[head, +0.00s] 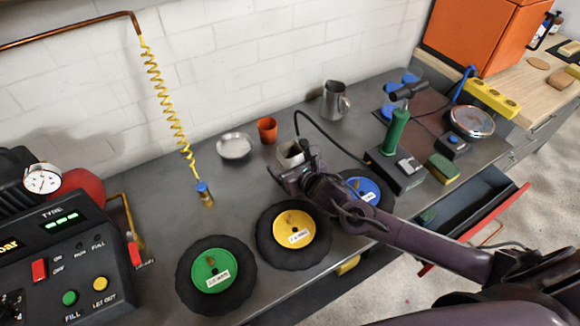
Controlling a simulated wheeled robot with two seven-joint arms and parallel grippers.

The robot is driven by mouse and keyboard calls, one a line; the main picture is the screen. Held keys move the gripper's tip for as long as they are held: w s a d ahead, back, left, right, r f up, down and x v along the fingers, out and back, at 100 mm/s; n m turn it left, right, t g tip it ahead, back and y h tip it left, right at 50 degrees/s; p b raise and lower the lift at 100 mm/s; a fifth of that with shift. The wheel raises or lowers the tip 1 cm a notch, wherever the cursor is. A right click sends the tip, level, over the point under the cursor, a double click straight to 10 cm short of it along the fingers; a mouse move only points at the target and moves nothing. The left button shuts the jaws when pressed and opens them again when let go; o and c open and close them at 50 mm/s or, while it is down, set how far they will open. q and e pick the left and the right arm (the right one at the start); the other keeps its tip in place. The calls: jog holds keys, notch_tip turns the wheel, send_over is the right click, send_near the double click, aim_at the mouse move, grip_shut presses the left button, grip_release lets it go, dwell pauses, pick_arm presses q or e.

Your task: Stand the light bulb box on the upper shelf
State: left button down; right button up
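My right gripper (291,172) reaches in from the right over the workbench, behind the wheels. A small pale, box-like item (289,152) shows just beyond its tip, partly hidden by the gripper. It may be the light bulb box, but no label can be read. I cannot tell whether the fingers are open or shut, or whether they touch this item. My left gripper is not in view. No upper shelf can be made out.
Wheels with green (207,258), yellow (299,241) and blue (374,183) hubs line the bench front. A metal dish (234,146), orange cup (267,130) and steel pitcher (334,101) stand behind. A yellow coiled hose (160,91) hangs left. An open drawer (470,219) juts out right.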

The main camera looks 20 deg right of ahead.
jog(key=c, duration=1.1)
jog(key=shift+r, duration=0.1)
jog(key=shift+c, duration=0.2)
